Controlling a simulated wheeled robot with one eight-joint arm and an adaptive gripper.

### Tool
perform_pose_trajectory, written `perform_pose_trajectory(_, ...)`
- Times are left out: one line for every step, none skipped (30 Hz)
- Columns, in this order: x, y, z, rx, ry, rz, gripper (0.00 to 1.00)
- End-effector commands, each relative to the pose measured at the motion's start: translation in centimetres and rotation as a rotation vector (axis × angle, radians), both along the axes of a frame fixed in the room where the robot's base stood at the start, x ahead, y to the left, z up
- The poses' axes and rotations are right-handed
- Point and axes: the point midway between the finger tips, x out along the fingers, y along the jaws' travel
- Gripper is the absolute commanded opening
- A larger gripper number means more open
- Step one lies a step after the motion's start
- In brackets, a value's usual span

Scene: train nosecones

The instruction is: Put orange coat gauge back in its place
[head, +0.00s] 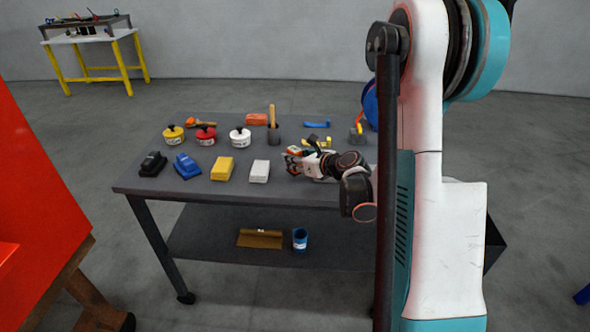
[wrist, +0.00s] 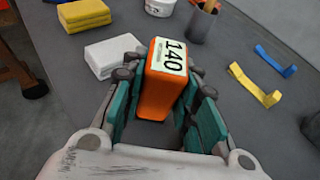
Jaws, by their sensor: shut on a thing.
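The orange coat gauge (wrist: 163,78) is an orange block with a white label reading 140 on its end. It stands between the teal pads of my gripper (wrist: 160,90) in the wrist view, and the gripper is shut on it. In the head view my gripper (head: 298,160) is low over the right part of the grey table (head: 225,187), with only a little orange showing at its fingers. I cannot tell whether the gauge touches the table. A yellow holder (wrist: 254,82) and a blue holder (wrist: 275,60) lie to its right in the wrist view.
A white block (head: 259,171) and a yellow block (head: 222,168) lie left of my gripper. A white pot (head: 240,138), red pot (head: 206,138) and grey cup with brushes (head: 273,132) stand behind. A red panel (head: 40,190) stands at the left.

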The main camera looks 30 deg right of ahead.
Motion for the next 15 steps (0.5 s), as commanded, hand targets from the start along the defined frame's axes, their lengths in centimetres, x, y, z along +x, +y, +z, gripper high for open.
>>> perform_pose_trajectory(0.0, 0.0, -1.1, 0.000, 0.000, 0.000, 0.00)
perform_pose_trajectory(0.0, 0.0, -1.6, 0.000, 0.000, 0.000, 0.00)
perform_pose_trajectory(0.1, 0.0, -2.2, 0.000, 0.000, 0.000, 0.00)
perform_pose_trajectory(0.0, 0.0, -2.6, 0.000, 0.000, 0.000, 0.00)
perform_pose_trajectory(0.0, 0.0, -2.9, 0.000, 0.000, 0.000, 0.00)
perform_pose_trajectory(0.0, 0.0, -3.2, 0.000, 0.000, 0.000, 0.00)
perform_pose_trajectory(0.0, 0.0, -3.3, 0.000, 0.000, 0.000, 0.00)
perform_pose_trajectory(0.0, 0.0, -3.2, 0.000, 0.000, 0.000, 0.00)
perform_pose_trajectory(0.0, 0.0, -3.2, 0.000, 0.000, 0.000, 0.00)
perform_pose_trajectory(0.0, 0.0, -3.1, 0.000, 0.000, 0.000, 0.00)
perform_pose_trajectory(0.0, 0.0, -3.1, 0.000, 0.000, 0.000, 0.00)
perform_pose_trajectory(0.0, 0.0, -3.1, 0.000, 0.000, 0.000, 0.00)
perform_pose_trajectory(0.0, 0.0, -3.1, 0.000, 0.000, 0.000, 0.00)
perform_pose_trajectory(0.0, 0.0, -3.1, 0.000, 0.000, 0.000, 0.00)
perform_pose_trajectory(0.0, 0.0, -3.2, 0.000, 0.000, 0.000, 0.00)
